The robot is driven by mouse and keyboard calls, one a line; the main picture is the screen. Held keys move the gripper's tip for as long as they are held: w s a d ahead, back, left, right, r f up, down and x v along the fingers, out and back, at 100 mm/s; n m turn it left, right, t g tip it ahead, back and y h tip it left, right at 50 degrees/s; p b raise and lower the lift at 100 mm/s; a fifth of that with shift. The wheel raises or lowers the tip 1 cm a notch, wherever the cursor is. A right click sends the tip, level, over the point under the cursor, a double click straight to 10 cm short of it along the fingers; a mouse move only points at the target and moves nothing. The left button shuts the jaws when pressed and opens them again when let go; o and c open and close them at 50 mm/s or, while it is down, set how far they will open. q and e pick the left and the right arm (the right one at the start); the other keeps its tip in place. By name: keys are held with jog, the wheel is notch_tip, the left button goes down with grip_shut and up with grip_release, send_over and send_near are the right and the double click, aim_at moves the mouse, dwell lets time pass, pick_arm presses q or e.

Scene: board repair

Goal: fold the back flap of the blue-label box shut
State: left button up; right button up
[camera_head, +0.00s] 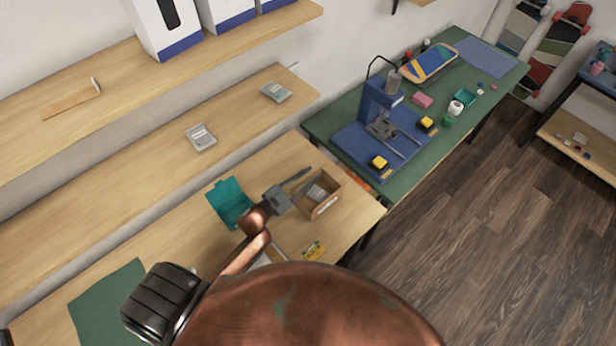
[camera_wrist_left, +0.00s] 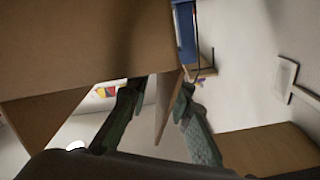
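The open cardboard box (camera_head: 333,204) stands on the wooden bench in the head view, near its right end. A small pale label is on its near side; its blue colour does not show clearly. A grey item lies inside it. My left gripper (camera_head: 298,189) is at the box's left side. In the left wrist view a large brown box panel (camera_wrist_left: 70,45) fills the upper left. A narrow brown flap (camera_wrist_left: 167,105) stands between the spread fingers of my left gripper (camera_wrist_left: 158,102). I cannot tell whether either finger touches it. My right gripper is not in view.
A yellow packet (camera_head: 315,251) lies in front of the box. Wooden shelves (camera_head: 240,115) run behind the bench. A green table (camera_head: 455,140) with tools adjoins at the right.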

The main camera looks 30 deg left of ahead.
pick_arm(q)
jog(key=v, duration=1.2)
